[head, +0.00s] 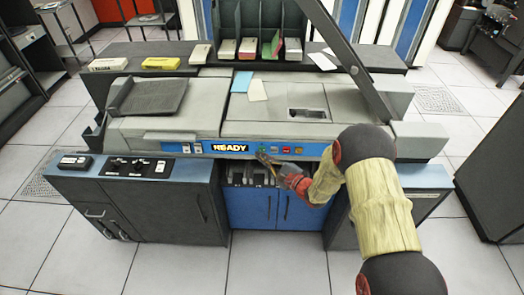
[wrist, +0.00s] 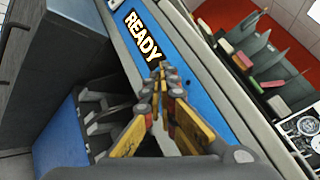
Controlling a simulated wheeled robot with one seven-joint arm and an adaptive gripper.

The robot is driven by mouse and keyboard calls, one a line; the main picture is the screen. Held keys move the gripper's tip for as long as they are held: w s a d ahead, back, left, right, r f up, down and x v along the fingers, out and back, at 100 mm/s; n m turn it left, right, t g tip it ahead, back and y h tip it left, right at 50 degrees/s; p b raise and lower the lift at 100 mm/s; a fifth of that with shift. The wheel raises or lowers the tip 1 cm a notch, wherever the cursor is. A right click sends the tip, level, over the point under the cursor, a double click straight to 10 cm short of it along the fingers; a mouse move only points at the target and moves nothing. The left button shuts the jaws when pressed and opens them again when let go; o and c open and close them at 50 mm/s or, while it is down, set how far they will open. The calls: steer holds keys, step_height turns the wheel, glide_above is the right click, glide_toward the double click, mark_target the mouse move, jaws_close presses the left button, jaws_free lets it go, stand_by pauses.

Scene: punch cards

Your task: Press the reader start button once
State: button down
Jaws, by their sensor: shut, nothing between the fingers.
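The card reader (head: 150,130) has a blue front panel with a lit READY sign (head: 229,147), which also shows in the wrist view (wrist: 143,38). Right of the sign is a row of small buttons. The leftmost is green (head: 262,149), and the others include a red one (head: 285,150); I cannot read their labels. My gripper (head: 263,158) is shut and empty, its tips at the panel's lower edge just below the green button. In the wrist view my gripper (wrist: 162,70) points at the blue panel beside the sign and hides the buttons. I cannot tell whether it touches.
A dark shelf (head: 140,49) behind holds card decks, including a yellow one (head: 160,63), and upright slots. A blue card (head: 242,82) and a cream card (head: 257,91) lie on the reader's top. A side cabinet (head: 140,200) with switches stands at left. The tiled floor in front is clear.

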steer(key=shift+w, duration=0.15)
steer(key=shift+w+b, duration=0.25)
steer(key=shift+b, duration=0.05)
